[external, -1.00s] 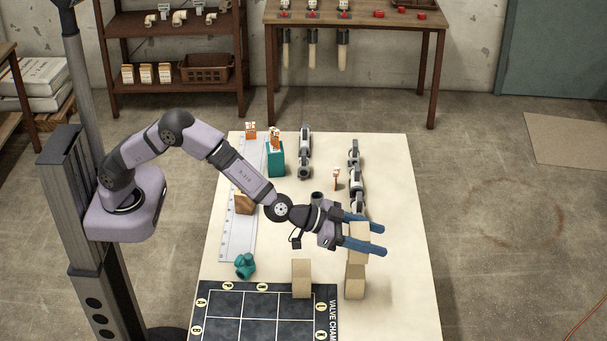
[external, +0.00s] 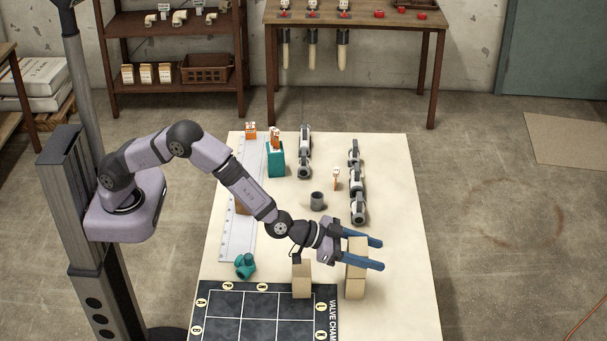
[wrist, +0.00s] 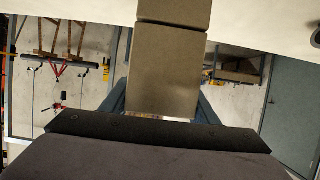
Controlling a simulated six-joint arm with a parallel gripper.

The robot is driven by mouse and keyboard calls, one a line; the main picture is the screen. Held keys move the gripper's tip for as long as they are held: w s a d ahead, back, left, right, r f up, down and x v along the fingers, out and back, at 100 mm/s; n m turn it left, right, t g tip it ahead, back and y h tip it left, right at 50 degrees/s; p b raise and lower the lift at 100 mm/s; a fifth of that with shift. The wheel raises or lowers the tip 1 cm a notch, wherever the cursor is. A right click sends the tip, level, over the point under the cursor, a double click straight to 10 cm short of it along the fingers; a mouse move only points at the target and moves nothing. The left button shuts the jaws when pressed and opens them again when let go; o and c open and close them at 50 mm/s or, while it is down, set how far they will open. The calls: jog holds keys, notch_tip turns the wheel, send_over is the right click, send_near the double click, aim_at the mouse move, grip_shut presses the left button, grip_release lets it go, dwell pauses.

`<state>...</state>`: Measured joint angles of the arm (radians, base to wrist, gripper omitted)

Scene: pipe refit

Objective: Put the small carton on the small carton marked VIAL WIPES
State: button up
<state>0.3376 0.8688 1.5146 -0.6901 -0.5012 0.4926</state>
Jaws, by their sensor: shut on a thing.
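My gripper (external: 362,252) is shut on a small tan carton (external: 357,246), with a blue finger on either side of it. The held carton also shows between the fingers in the wrist view (wrist: 165,75). Another small tan carton (external: 355,288) stands on the table directly below it. In the wrist view the lower carton (wrist: 175,12) meets the held one at a thin dark line; I cannot tell whether they touch. A third tan carton (external: 302,279) stands to the left, at the edge of the dark mat. No VIAL WIPES marking is readable on any carton.
The dark lettered mat (external: 265,318) lies at the front left, with a teal fitting (external: 245,265) behind it. A grey cylinder (external: 317,201) and valve-like parts (external: 358,208) stand farther back. The table's right side (external: 410,240) is clear.

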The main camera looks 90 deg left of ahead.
jog(key=shift+f, duration=0.1)
jog(key=shift+f, duration=0.15)
jog(key=o, duration=1.2)
jog(key=shift+c, duration=0.2)
jog(key=b+v, duration=0.2)
jog(key=v, duration=1)
jog(key=shift+r, duration=0.3)
